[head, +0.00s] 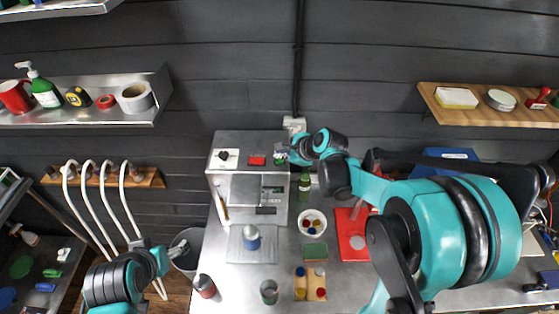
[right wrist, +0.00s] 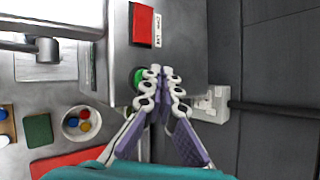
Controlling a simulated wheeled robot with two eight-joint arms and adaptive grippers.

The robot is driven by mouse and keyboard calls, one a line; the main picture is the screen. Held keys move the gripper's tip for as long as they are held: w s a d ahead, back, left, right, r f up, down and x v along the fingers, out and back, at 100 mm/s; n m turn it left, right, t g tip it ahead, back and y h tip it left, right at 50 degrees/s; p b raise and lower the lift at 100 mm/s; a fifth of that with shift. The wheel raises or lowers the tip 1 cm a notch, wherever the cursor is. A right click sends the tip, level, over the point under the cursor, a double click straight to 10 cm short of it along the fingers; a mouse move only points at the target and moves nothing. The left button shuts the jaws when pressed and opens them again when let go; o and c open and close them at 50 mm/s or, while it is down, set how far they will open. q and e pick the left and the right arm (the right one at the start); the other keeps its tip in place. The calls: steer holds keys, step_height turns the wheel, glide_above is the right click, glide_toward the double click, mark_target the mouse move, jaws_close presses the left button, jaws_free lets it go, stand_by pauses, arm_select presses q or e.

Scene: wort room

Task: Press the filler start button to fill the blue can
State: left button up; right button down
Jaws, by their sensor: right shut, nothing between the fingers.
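The grey filler machine (head: 228,140) stands against the back wall, with a black knob, a red button (head: 257,160) and a green button on its top panel. The green button (right wrist: 138,77) shows in the right wrist view, partly covered by my right gripper (right wrist: 164,72). That gripper is shut and empty, its fingertips at the button's edge; I cannot tell whether they touch it. In the head view the right gripper (head: 284,155) is small at the panel's right end. The blue can (head: 251,241) stands upright on the grey tray before the machine. My left arm is at lower left; its fingers are unclear.
A white wall box (right wrist: 212,103) is close beside the right gripper. A green bottle (head: 304,186), a bowl (head: 303,226) of coloured pieces and a red mat (head: 350,247) lie right of the machine. A red can (head: 204,285) stands at the counter's front left.

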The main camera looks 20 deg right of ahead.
mark_target(281, 162)
steer(key=shift+f+b, duration=0.3)
steer(key=shift+f, duration=0.05)
steer(key=shift+f+b, duration=0.4)
stand_by(0.5)
steer(key=shift+r, duration=0.1)
steer(key=shift+r+p, duration=0.55)
steer(key=shift+r, duration=0.2)
steer(key=shift+r+p, duration=1.8)
steer(key=shift+r, duration=0.7)
